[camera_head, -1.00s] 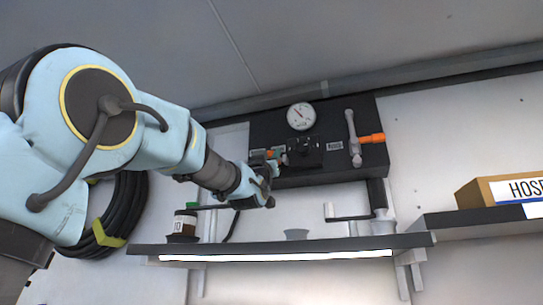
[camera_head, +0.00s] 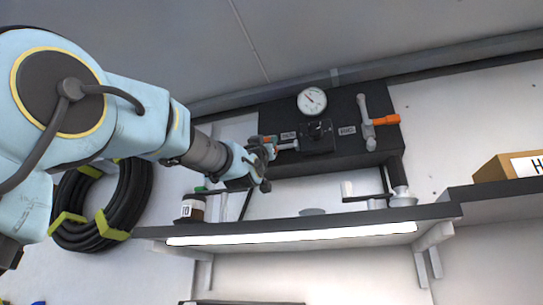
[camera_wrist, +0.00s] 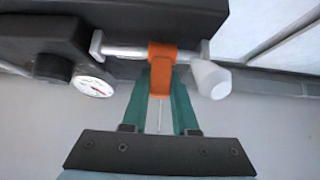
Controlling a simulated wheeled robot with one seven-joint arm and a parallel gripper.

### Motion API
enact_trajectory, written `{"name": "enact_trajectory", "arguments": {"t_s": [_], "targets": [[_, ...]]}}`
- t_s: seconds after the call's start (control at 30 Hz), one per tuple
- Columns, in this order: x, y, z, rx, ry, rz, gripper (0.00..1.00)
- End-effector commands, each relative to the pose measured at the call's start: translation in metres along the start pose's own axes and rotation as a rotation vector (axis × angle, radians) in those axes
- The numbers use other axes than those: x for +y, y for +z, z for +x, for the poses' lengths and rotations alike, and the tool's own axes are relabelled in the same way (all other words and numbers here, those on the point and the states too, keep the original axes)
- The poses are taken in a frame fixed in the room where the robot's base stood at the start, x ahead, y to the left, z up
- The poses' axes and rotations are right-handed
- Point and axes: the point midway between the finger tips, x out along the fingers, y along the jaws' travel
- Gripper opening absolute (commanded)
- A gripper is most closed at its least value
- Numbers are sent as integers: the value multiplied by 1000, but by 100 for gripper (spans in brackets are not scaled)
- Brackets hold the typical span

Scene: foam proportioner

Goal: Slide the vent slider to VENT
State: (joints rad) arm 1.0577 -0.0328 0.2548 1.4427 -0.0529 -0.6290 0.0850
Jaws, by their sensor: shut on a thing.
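The vent slider shows as an orange tab (camera_wrist: 161,72) around a metal rod in the wrist view. It also shows in the head view as a small orange piece (camera_head: 268,139) at the left part of the dark panel. My gripper (camera_wrist: 161,90), with teal fingers, is shut on the orange tab. In the head view my gripper (camera_head: 266,150) is at the left end of the panel and covers part of it. A bare length of pale rod (camera_head: 288,147) shows between the tab and the black knob block (camera_head: 316,136). The label lettering is too small to read.
The dark panel (camera_head: 355,154) carries a round gauge (camera_head: 312,101) and a lever with an orange handle (camera_head: 386,120). Below are a lit shelf (camera_head: 300,228), a labelled jar (camera_head: 191,209) and a crank-like piece (camera_head: 370,197). A coiled black hose (camera_head: 125,205) hangs at left.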

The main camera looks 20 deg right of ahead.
Motion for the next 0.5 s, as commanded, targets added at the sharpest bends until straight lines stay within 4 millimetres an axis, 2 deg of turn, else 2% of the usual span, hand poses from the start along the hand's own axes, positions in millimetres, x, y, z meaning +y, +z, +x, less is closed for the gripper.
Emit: {"name": "enact_trajectory", "arguments": {"t_s": [0.1, 0.43, 0.47, 0.5], "targets": [[-6, 2, -1, 0, -2, 3, 0], [-8, 0, 1, -1, -4, 2, 0], [-9, 0, 1, -1, -4, 2, 30], [-9, 0, 1, -1, -4, 2, 35]]}}
